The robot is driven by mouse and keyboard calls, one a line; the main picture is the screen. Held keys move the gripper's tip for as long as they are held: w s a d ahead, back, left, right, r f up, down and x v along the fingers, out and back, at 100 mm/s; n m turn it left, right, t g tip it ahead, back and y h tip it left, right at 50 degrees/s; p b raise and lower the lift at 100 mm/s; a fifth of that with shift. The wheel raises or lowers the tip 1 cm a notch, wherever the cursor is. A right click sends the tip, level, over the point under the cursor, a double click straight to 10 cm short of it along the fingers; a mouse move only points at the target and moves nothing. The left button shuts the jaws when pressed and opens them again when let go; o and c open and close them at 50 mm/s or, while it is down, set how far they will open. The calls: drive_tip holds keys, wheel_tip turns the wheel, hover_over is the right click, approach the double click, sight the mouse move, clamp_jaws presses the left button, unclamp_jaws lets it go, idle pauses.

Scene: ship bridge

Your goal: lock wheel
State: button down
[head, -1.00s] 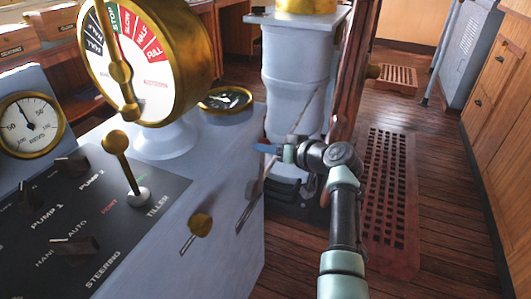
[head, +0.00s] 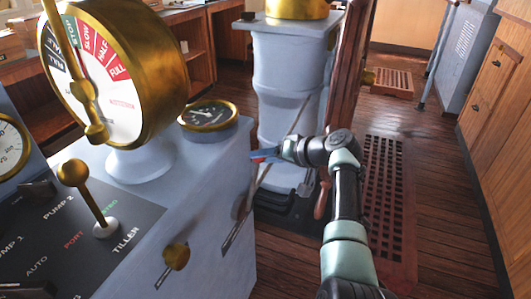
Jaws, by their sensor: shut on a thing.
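The ship's wheel shows edge-on as a reddish-brown wooden rim (head: 345,75), with a spoke handle (head: 322,198) low down, right of the grey pedestal. A thin metal lever (head: 262,178) slants up from a slot in the right side of the grey console. My gripper (head: 262,156) is at this lever, pointing left, with its blue fingers closed. A small red patch shows at the fingertips. The gripper appears shut on the lever, but the exact contact is small and partly hidden. Whether the wheel is locked cannot be told.
The grey console (head: 205,185) fills the left, with a brass telegraph (head: 150,70), a round gauge (head: 208,115), a tiller lever (head: 88,195) and a brass side knob (head: 176,256). The pedestal (head: 285,75) stands behind my gripper. Wooden floor and a grating (head: 385,190) lie right.

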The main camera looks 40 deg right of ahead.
drive_tip(key=shift+d, duration=0.1)
drive_tip(key=shift+c, duration=1.9)
unclamp_jaws()
drive_tip(key=shift+f, duration=0.1)
drive_tip(key=p+v, duration=0.3)
drive_tip(key=v, duration=1)
